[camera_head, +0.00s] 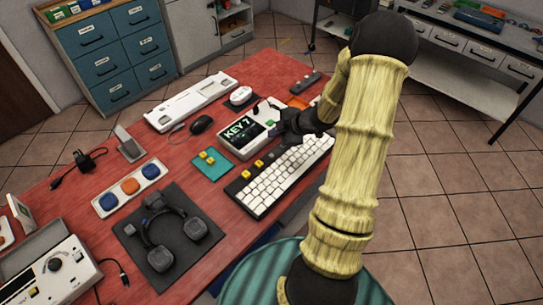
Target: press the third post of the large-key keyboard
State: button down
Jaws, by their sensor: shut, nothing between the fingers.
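A keyboard with big white keys (278,180) in a dark frame lies at the table's right front edge. On its dark strip along the far left side, two yellow posts (259,164) show. Any post farther along that strip is hidden or too small to tell. My gripper (279,129) is dark, shut and empty. It is over the far end of the keyboard, beside the display box (238,132), whose screen reads "KEY 7". My arm comes in from the right and covers part of the keyboard's far end. I cannot tell whether the fingertips touch anything.
A teal board (212,174) with yellow pieces lies left of the keyboard.

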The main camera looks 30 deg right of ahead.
jog(key=b, duration=0.6)
send_over(275, 157)
notch_tip(275, 157, down, 7)
jog(key=shift+a+r, duration=0.1)
jog(key=shift+r, duration=0.05)
jog(key=shift+f+b, duration=0.5)
jog(key=shift+f, duration=0.2)
dwell(1.0)
jog(key=shift+f, duration=0.4)
jog(key=shift+f+b, duration=0.35)
jog(key=shift+b, duration=0.05)
dwell(0.5)
jog(key=shift+r, duration=0.1)
jog(key=shift+r+p, duration=0.75)
jog(key=shift+p, duration=0.2)
notch_tip(275, 157, up, 5)
jog(key=p, duration=0.5)
